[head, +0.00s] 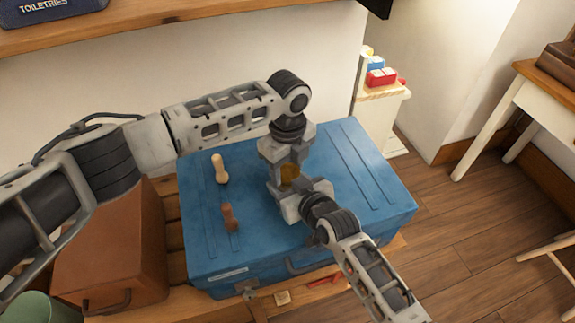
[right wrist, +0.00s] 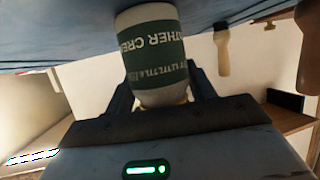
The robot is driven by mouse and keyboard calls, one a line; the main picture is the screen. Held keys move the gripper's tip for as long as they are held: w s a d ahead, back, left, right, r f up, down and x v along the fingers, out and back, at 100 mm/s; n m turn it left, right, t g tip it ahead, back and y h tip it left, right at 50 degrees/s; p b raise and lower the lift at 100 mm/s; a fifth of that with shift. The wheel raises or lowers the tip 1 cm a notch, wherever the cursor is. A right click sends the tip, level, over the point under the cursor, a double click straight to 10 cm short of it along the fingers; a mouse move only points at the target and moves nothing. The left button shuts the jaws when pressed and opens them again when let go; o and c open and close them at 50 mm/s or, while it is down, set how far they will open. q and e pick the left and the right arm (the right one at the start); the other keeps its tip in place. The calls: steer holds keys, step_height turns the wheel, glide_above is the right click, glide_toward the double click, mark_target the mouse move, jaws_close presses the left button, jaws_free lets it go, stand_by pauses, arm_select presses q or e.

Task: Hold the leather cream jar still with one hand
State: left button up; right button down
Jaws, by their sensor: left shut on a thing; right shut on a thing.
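The leather cream jar (right wrist: 150,45) has a dark green label with pale lettering, upside down in the right wrist view, and pale ends. It is at the blue suitcase's top. In the head view only an amber-brown part of it (head: 289,173) shows between my grippers. My right gripper (head: 293,193) is shut on the jar, with a dark finger on each side of it in the right wrist view (right wrist: 163,92). My left gripper (head: 285,172) points down from above and is shut at the jar; its exact contact is hidden.
The blue suitcase (head: 350,160) is the work surface. A pale wooden piece (head: 219,168) and a brown wooden-handled piece (head: 229,216) stand on its left part. A brown case (head: 110,250) is at left. The suitcase's right part is clear.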

arm_select(q)
steer(key=n, duration=0.6)
steer(key=shift+n, duration=0.3)
steer(key=o, duration=1.1)
steer(key=shift+r, duration=0.1)
